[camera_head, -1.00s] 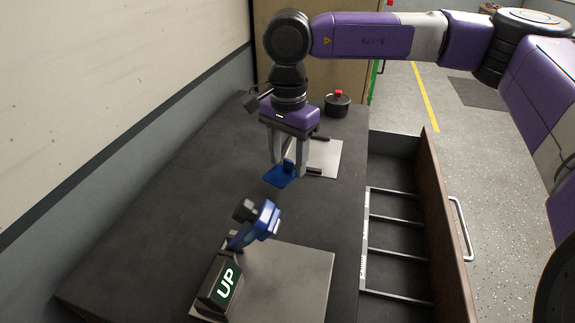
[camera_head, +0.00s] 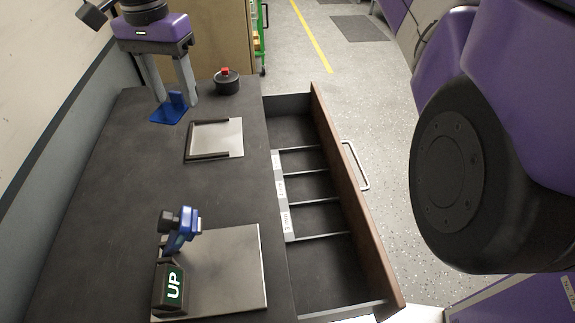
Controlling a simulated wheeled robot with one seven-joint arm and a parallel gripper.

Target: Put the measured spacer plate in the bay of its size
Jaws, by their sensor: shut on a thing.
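My gripper (camera_head: 172,92) is at the upper left, its two grey fingers pointing down. It is shut on the blue spacer plate (camera_head: 166,115), a thin flat piece with an upright tab. The plate hangs flat over the far part of the dark bench; its exact height is hard to tell. The open drawer (camera_head: 357,243) on the bench's right side has several bays split by thin metal dividers, all looking empty. White labels (camera_head: 285,222) run along its left edge, too small to read surely. A blue gauge (camera_head: 182,238) with a black knob stands near a display reading "UP" (camera_head: 173,287).
A metal base plate (camera_head: 232,268) lies under the gauge. A silver plate with a dark corner stop (camera_head: 217,138) lies on the bench. A black round pot with a red knob (camera_head: 227,84) stands at the back. The bench's middle is clear.

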